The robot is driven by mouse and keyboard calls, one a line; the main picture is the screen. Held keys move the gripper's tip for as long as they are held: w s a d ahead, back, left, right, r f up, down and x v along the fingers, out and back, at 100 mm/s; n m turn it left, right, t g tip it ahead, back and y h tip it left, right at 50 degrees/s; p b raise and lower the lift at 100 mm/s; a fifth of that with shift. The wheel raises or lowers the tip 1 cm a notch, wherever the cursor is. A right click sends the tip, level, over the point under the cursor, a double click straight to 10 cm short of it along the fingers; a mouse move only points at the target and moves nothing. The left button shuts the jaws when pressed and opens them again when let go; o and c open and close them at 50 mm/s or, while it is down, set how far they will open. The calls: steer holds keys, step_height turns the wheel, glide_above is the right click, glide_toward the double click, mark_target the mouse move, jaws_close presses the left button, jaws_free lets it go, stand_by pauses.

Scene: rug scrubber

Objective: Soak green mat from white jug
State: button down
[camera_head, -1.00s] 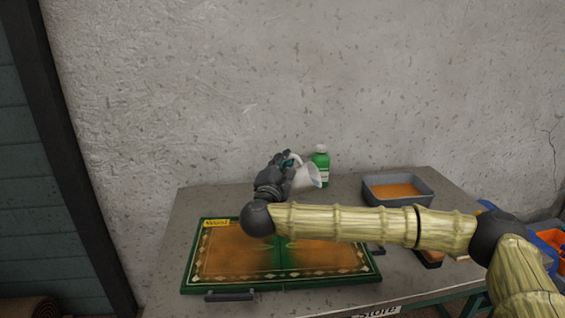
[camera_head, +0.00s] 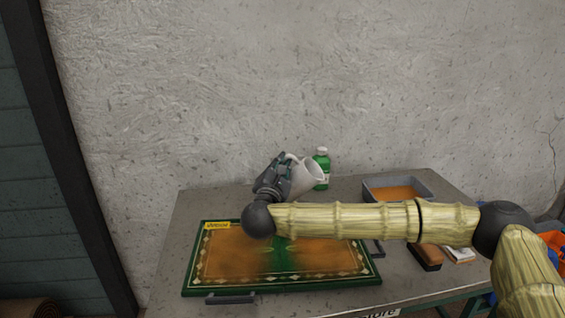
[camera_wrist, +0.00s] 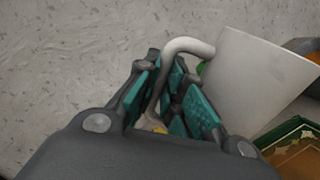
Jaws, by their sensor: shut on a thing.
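The white jug (camera_head: 306,176) is held up behind the far edge of the green mat, tilted with its mouth toward the right. My gripper (camera_head: 278,166) is shut on the jug's handle. In the wrist view the gripper (camera_wrist: 172,95) has the handle between its teal pads, and the jug (camera_wrist: 258,80) extends to the right. The green mat (camera_head: 279,258) lies flat on the table, with brownish-orange patches on both halves and a green strip down the middle. A corner of the mat (camera_wrist: 293,140) shows at lower right in the wrist view. My arm hides part of the mat's far right side.
A green bottle (camera_head: 321,168) stands just behind the jug. A grey tray (camera_head: 398,199) with orange liquid sits at the back right. A brush (camera_head: 428,258) lies right of the mat beside a pale item (camera_head: 459,254). The grey table (camera_head: 202,204) is bare at back left.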

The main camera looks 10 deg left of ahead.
steer(key=shift+a+n+p, duration=0.25)
steer(key=shift+n+p, duration=0.1)
steer(key=shift+n, duration=0.85)
steer(key=shift+d+f+n+g+y+p, duration=0.15)
steer(key=shift+f+n+p, duration=0.1)
steer(key=shift+n, duration=0.35)
steer(key=shift+d+f+n+g+y+p, duration=0.15)
steer(key=shift+f+n+p, duration=0.1)
steer(key=shift+n, duration=0.35)
steer(key=shift+f+n, duration=0.45)
steer(key=shift+n, duration=0.15)
